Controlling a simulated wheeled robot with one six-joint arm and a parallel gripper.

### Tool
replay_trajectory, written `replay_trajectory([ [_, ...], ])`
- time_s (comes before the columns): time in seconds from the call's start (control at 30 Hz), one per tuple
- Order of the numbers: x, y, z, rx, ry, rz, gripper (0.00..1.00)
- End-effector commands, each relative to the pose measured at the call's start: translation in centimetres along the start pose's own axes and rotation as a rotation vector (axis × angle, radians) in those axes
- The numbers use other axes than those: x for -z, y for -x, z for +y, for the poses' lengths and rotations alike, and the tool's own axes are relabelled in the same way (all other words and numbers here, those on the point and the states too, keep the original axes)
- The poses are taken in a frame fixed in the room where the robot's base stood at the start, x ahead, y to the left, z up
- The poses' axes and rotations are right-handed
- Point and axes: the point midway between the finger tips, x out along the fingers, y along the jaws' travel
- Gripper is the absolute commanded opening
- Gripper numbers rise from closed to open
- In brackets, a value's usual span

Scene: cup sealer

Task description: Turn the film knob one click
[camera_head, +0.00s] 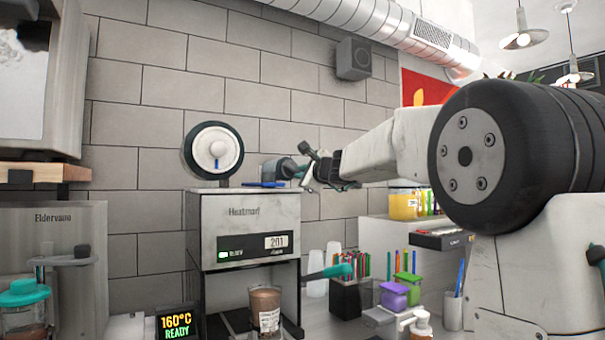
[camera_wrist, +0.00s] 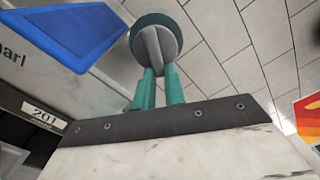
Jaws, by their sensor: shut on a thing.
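The sealer (camera_head: 243,215) is a light grey box labelled "Heatman" with a counter reading 201 and a green light on its front. A white film roll (camera_head: 213,148) with a dark rim stands above it. The film knob (camera_head: 283,168) is at the right of the roll, above the sealer's top right. In the wrist view the knob (camera_wrist: 155,43) is a round grey disc with a raised grip bar and a teal rim behind. My gripper (camera_wrist: 158,72) has its teal fingers shut on the grip bar. In the head view my gripper (camera_head: 301,171) reaches the knob from the right.
A blue flat piece (camera_head: 263,184) lies on the sealer's top, close to my gripper. A teal-handled lever (camera_head: 330,271) sticks out to the right. A brown-filled cup (camera_head: 265,307) is at the sealer's lower front. Pens and bottles crowd the counter below my arm.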

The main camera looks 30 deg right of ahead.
Motion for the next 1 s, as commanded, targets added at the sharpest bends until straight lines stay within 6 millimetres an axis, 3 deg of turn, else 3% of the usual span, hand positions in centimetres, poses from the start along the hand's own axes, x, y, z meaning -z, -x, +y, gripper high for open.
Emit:
replay_trajectory([
  [0.47,0.1,0.0,0.2,-0.003,-0.011,0.001,0.00],
  [0.5,0.1,0.0,0.2,-0.003,-0.011,0.001,0.23],
  [0.57,0.1,0.0,0.2,-0.002,-0.011,0.001,0.34],
  [0.87,0.0,0.2,0.0,0.000,-0.011,0.000,0.34],
  [1.0,0.0,1.9,0.0,0.001,-0.011,0.001,0.34],
])
